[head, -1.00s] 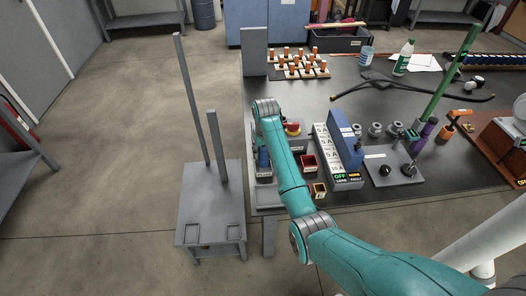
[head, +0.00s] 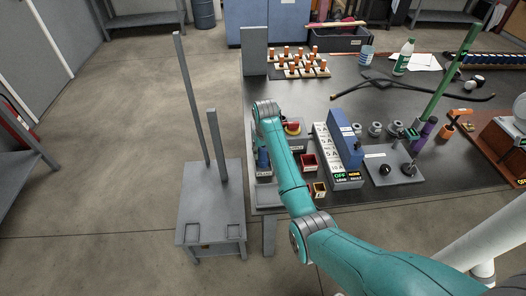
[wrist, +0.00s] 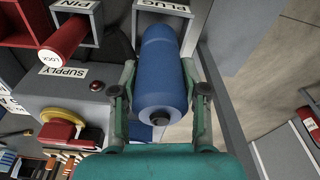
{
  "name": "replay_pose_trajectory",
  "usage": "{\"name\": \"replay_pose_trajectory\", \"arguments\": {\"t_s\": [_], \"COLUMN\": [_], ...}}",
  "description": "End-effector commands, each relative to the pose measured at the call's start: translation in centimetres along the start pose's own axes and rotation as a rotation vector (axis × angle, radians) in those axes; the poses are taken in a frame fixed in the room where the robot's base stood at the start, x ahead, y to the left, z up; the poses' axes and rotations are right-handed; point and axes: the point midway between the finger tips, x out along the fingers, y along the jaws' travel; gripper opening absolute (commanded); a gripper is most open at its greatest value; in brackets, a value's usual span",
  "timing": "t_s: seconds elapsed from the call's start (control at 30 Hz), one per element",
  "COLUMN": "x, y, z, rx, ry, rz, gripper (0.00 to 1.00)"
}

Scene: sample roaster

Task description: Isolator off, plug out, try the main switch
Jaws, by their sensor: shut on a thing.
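In the wrist view my gripper (wrist: 160,92) is shut on the blue plug (wrist: 160,62), one finger on each side. The plug's far end is at a grey holder labelled PLUG (wrist: 163,8); I cannot tell how far inside it is. The blue plug also shows in the head view (head: 263,160), left of my arm. The isolator, a red switch on a yellow disc (wrist: 62,128), sits on the grey box labelled SUPPLY (wrist: 65,85). The isolator shows partly behind my wrist in the head view (head: 293,128). I cannot pick out the main switch with certainty.
A red LOCK pin (wrist: 64,42) sits by the PIN holder (wrist: 85,20). A display reading OFF and NONE (head: 347,176) is right of my arm, beside a plate with black knobs (head: 392,172). A grey stand with posts (head: 210,200) is left of the bench.

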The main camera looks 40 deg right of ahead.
Motion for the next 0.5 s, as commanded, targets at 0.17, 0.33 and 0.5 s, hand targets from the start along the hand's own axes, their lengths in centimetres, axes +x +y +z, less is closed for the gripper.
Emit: {"name": "replay_pose_trajectory", "arguments": {"t_s": [0.17,0.33,0.5], "x": [0.4,0.8,1.3], "y": [0.0,0.0,0.0], "z": [0.1,0.1,0.1], "rx": [0.000,0.000,0.000], "ry": [0.000,0.000,0.001], "rz": [0.000,0.000,0.000], "gripper": [0.02,0.02,0.02]}}
